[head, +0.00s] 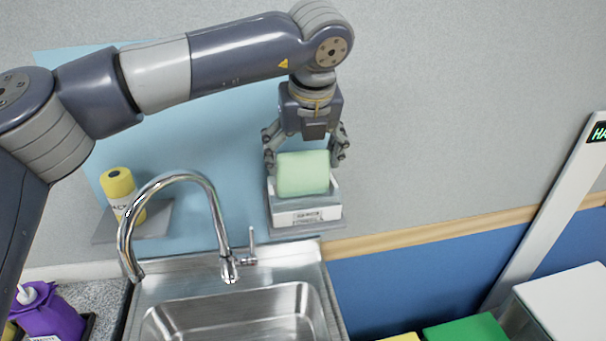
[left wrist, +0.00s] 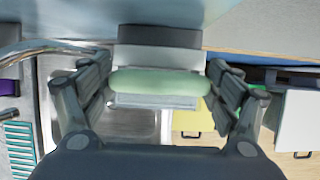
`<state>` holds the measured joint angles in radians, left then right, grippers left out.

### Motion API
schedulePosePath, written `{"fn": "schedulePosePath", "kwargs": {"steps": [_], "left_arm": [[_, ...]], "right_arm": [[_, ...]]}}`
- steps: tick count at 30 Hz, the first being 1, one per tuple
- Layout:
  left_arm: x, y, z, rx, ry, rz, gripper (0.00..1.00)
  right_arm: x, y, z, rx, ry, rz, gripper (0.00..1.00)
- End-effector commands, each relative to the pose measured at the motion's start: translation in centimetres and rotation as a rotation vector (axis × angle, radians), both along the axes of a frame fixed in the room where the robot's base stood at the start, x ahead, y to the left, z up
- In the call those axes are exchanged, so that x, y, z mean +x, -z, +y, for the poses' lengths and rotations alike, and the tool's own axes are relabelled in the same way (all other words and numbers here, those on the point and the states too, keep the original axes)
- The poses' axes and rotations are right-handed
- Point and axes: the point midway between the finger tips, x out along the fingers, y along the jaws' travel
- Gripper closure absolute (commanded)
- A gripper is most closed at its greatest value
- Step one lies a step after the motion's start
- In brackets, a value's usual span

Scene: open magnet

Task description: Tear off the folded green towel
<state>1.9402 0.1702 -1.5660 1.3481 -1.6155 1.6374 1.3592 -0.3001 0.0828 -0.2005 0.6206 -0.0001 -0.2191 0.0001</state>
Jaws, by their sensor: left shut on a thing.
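The folded green towel (head: 303,173) is a pale green block standing in a grey holder (head: 303,217) with a label on its front, on the wall behind the sink. My left gripper (head: 307,160) reaches down from above with one finger at each side of the towel and is shut on it. In the left wrist view the towel (left wrist: 160,83) lies between the two fingers, with the holder (left wrist: 160,57) close behind it. The towel's lower part is hidden inside the holder. My right gripper is not in view.
A steel sink (head: 240,312) with a curved faucet (head: 180,178) stands below and left of the holder. A yellow can (head: 119,188) sits on a small shelf at left. A purple container (head: 52,312) is at lower left.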

Motion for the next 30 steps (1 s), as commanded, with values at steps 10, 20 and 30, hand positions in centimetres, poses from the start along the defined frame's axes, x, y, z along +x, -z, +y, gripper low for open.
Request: {"fn": "schedulePosePath", "kwargs": {"steps": [10, 20, 30], "left_arm": [[0.0, -6.1, 0.0, 0.001, 0.000, -0.001, 0.27], [0.0, -9.0, 0.0, 0.000, 0.001, 0.000, 0.27], [0.0, -11.4, 0.0, 0.001, 0.001, 0.000, 0.27]], "right_arm": [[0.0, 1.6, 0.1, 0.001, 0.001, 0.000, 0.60], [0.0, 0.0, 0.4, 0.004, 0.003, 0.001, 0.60], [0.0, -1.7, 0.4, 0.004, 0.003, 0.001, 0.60]]}}
